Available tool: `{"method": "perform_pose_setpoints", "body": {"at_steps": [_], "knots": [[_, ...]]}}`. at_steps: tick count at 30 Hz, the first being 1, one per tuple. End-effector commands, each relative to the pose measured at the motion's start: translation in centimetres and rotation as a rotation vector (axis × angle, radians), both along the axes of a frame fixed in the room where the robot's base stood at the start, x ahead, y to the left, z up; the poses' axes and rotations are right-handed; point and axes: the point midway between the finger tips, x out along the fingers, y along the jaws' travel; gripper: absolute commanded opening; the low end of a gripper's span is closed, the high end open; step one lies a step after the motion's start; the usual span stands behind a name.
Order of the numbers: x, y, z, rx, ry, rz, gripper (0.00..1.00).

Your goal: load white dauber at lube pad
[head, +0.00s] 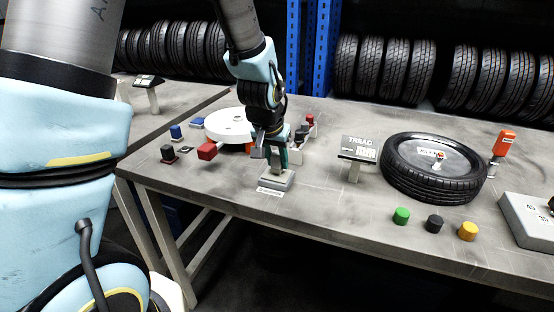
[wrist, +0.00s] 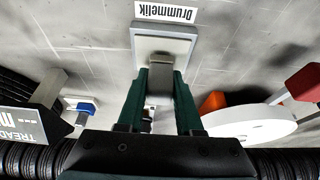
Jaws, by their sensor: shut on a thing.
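My gripper (head: 277,158) points down over a small pale grey stand (head: 277,181) near the table's front edge. In the wrist view its dark green fingers (wrist: 160,88) are shut on a small grey piece (wrist: 160,82), above or at the square plate of the stand (wrist: 163,38). I cannot tell whether this piece is the white dauber or whether it touches the plate. A label reading "Drummelik" (wrist: 166,13) lies beside the plate. No lube pad can be named with certainty.
A white disc (head: 228,124) and a red block (head: 207,151) lie left of my gripper. A TREAD sign (head: 359,149) and a tyre (head: 425,187) stand to the right. Green (head: 401,216), black (head: 435,224) and yellow (head: 468,231) cylinders stand in front of the tyre.

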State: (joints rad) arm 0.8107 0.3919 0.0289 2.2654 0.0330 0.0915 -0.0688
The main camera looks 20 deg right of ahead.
Motion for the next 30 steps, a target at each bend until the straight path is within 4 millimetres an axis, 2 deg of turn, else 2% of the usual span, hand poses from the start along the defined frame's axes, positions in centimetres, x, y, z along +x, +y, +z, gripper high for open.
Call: {"method": "perform_pose_setpoints", "body": {"at_steps": [30], "knots": [[0.0, 0.0, -0.94, 0.0, 0.0, 0.0, 0.0]]}}
